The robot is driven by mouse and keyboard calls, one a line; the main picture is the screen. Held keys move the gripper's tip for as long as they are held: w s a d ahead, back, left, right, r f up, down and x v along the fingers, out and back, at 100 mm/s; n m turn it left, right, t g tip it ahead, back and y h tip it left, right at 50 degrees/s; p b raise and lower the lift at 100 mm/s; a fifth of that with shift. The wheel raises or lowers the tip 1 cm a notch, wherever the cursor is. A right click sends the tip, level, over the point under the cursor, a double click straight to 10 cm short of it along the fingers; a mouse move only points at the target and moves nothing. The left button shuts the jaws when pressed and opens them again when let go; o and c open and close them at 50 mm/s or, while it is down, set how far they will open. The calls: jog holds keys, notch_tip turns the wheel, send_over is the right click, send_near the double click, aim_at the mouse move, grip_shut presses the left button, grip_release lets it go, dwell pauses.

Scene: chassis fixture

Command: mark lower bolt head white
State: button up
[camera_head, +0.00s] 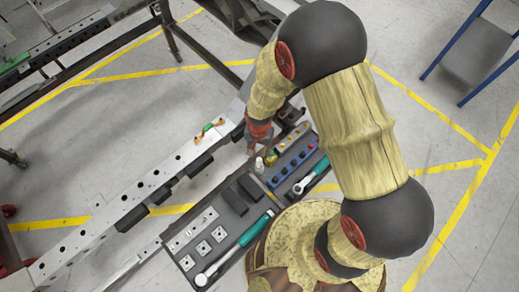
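A long pale chassis rail (108,215) with dark holes runs diagonally from lower left to upper centre. A small green and orange fitting (208,127) sits on its upper part, with small brassy pieces (197,139) beside it. These may be bolt heads, but they are too small to tell apart. My gripper (252,146) points down between the rail and the tool tray, mostly hidden by my arm's wrist. Whether its fingers are open or hold anything cannot be seen. A small white upright item (259,164), perhaps a marker or bottle, stands just below it in the tray.
The dark tool tray (232,226) holds a long green-handled wrench (240,243), a ratchet (311,176), a row of blue sockets (293,163), and several metal plates (203,247). Dark blocks (132,218) jut from the rail's side. A blue-framed stand (474,52) is at upper right.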

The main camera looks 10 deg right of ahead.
aim_at(259, 159)
notch_tip(259, 159, down, 10)
jog(key=b, duration=0.6)
jog(key=shift+r+b, duration=0.25)
jog(key=shift+b, duration=0.05)
jog(key=shift+c, duration=0.3)
jog(key=c, duration=0.7)
grip_shut()
jog(key=shift+r+p, duration=3)
jog(key=shift+r, duration=0.85)
jog(key=shift+f, duration=0.1)
